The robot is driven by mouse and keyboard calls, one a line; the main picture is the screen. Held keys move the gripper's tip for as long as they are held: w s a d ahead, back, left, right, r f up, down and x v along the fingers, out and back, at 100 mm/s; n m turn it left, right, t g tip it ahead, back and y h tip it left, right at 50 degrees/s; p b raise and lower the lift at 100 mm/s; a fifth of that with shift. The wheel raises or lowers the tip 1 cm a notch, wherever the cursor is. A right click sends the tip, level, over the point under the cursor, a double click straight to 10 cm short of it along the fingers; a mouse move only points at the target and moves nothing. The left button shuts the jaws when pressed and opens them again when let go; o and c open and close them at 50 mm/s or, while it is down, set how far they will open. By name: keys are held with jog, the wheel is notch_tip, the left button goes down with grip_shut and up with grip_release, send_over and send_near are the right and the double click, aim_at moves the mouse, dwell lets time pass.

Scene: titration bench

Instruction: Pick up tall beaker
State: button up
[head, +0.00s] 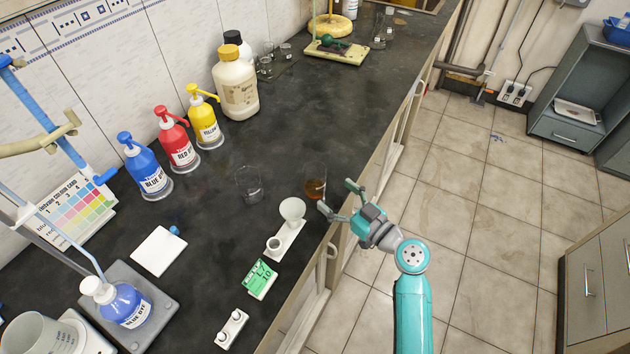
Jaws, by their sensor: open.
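A small glass beaker with amber liquid (315,188) stands upright near the front edge of the dark bench. A clear glass beaker (249,185) stands to its left, farther in on the bench. I cannot tell for certain which one is the tall beaker. My gripper (337,196) is open at the bench edge, with its fingers pointing toward the amber beaker. The fingertips are close to its right side; I cannot tell whether they touch it. Nothing shows between the fingers.
A white holder with a funnel (289,228) and a green box (260,279) sit near the bench edge, below the beakers. Blue (147,170), red (176,142) and yellow (205,120) pump bottles stand along the wall. The bench (330,105) beyond the beakers is clear.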

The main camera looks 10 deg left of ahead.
aim_at(323, 188)
jog(key=shift+f+x, duration=0.15)
jog(key=shift+x, duration=1.55)
jog(key=shift+f+x, duration=0.2)
jog(key=shift+x, duration=1.5)
jog(key=shift+s, duration=0.1)
jog(key=c, duration=1.3)
